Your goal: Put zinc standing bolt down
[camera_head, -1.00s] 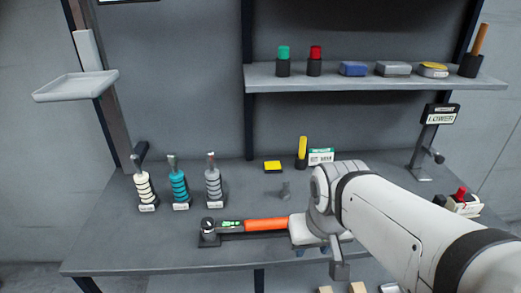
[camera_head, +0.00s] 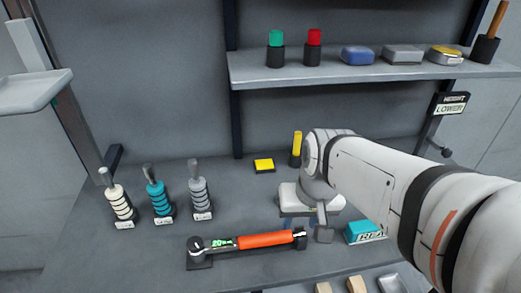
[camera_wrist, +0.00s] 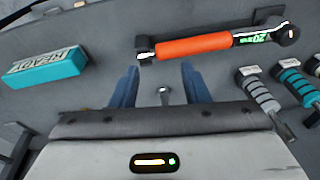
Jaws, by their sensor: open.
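A small grey zinc bolt (camera_wrist: 164,95) shows in the wrist view between the two blue fingers of my gripper (camera_wrist: 159,72). Gaps show on both sides of it, so the fingers are open and not gripping it. Its lower part is hidden by the gripper body, so I cannot tell exactly how it stands. In the head view my gripper (camera_head: 312,214) is low over the bench, right of the middle, and hides the bolt.
An orange-handled torque wrench (camera_head: 262,240) lies in front of the gripper. A teal READY box (camera_head: 361,231) is to its right. White, teal and grey ring stacks (camera_head: 200,195) stand left. A yellow block (camera_head: 264,165) lies behind. A shelf (camera_head: 370,75) hangs above.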

